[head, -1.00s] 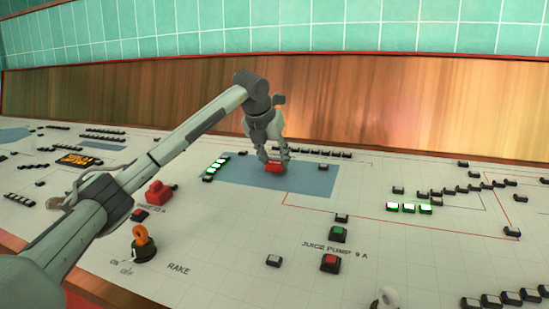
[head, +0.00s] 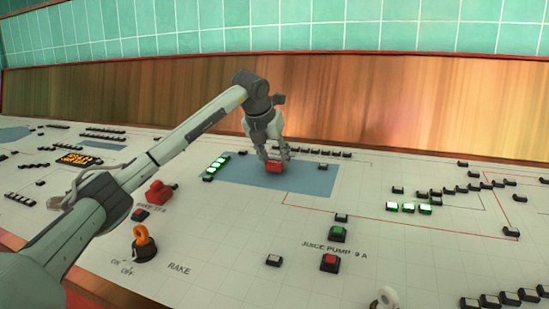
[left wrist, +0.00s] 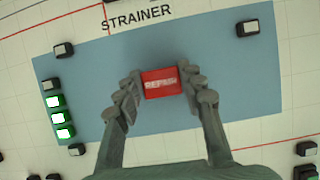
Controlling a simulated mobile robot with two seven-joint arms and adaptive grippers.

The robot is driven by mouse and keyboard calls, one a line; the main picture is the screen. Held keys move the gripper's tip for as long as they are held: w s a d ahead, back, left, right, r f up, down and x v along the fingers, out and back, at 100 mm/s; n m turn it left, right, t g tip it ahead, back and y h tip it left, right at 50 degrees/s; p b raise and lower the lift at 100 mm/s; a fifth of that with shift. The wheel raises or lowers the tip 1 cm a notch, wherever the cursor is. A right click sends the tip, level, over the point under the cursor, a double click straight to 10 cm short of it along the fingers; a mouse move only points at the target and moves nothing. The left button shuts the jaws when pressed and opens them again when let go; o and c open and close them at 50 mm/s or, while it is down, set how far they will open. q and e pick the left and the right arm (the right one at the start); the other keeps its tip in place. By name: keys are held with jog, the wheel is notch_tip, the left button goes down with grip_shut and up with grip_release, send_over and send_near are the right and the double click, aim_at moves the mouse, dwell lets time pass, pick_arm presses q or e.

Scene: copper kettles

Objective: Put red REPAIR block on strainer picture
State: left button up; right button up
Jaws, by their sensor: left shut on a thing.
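The red REPAIR block (head: 274,166) is between the fingers of my left gripper (head: 275,158). In the left wrist view the block (left wrist: 161,83) shows its lettering, with a finger pressed on each side of it, and my left gripper (left wrist: 161,90) is shut on it. The strainer picture is a blue rectangle (head: 310,182) on the panel, and it also shows in the left wrist view (left wrist: 90,65) below the word STRAINER. The block is over the middle of the blue rectangle. I cannot tell whether it touches the surface.
Lit green buttons (head: 215,168) line the left edge of the blue rectangle. Black and lit buttons (head: 408,207) spread to the right. A wooden backboard (head: 400,105) rises behind.

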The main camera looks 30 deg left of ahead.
pick_arm(q)
jog(key=shift+w+f, duration=0.1)
jog(key=shift+f, duration=0.2)
jog(key=o, duration=1.1)
jog(key=shift+o, duration=0.2)
jog(key=shift+p+v, duration=1)
jog(key=shift+v, duration=3)
